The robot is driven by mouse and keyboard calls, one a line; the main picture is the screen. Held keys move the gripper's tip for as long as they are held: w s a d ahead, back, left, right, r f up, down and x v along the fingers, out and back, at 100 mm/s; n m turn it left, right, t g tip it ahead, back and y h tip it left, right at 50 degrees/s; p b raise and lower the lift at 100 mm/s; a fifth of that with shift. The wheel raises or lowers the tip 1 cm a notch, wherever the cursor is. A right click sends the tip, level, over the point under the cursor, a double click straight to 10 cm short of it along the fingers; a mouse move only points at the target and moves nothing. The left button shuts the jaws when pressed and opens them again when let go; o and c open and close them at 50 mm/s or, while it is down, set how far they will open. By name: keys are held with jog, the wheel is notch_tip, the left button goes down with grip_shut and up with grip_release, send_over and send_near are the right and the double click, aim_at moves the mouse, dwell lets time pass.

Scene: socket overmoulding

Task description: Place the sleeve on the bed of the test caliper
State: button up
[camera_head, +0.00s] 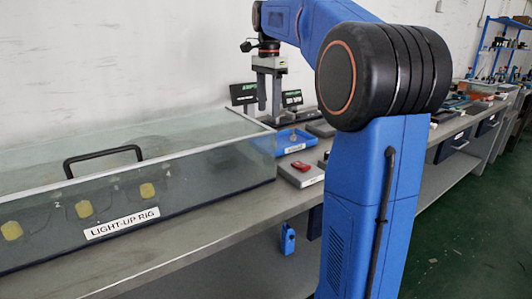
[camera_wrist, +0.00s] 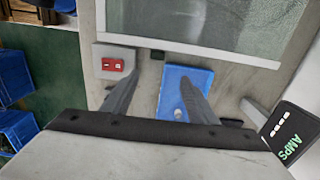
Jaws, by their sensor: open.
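My gripper (camera_head: 269,110) is open, pointing down above the bench beside the blue tray (camera_head: 300,146). In the wrist view its two fingers (camera_wrist: 158,82) are spread, with nothing held between them. The right finger partly covers the blue tray (camera_wrist: 172,78). A small pale piece (camera_wrist: 178,114) lies in the tray near that finger; I cannot tell whether it is the sleeve. I cannot clearly identify the test caliper or its bed in either view.
A glass-walled light-up rig (camera_head: 120,220) with a black handle fills the left of the bench. A red part (camera_head: 301,166) sits on a pale block (camera_head: 302,178) near the front edge. Dark display signs, one marked AMPS (camera_wrist: 286,135), stand near the tray.

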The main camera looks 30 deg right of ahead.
notch_tip(320, 180, down, 12)
jog(key=shift+s+r, duration=0.1)
jog(key=shift+r, duration=0.1)
jog(key=shift+s+f, duration=0.15)
jog(key=shift+f, duration=1.25)
jog(key=shift+s+f, duration=0.1)
jog(key=shift+f, duration=1.25)
jog(key=c, duration=1.2)
jog(key=shift+r, duration=0.15)
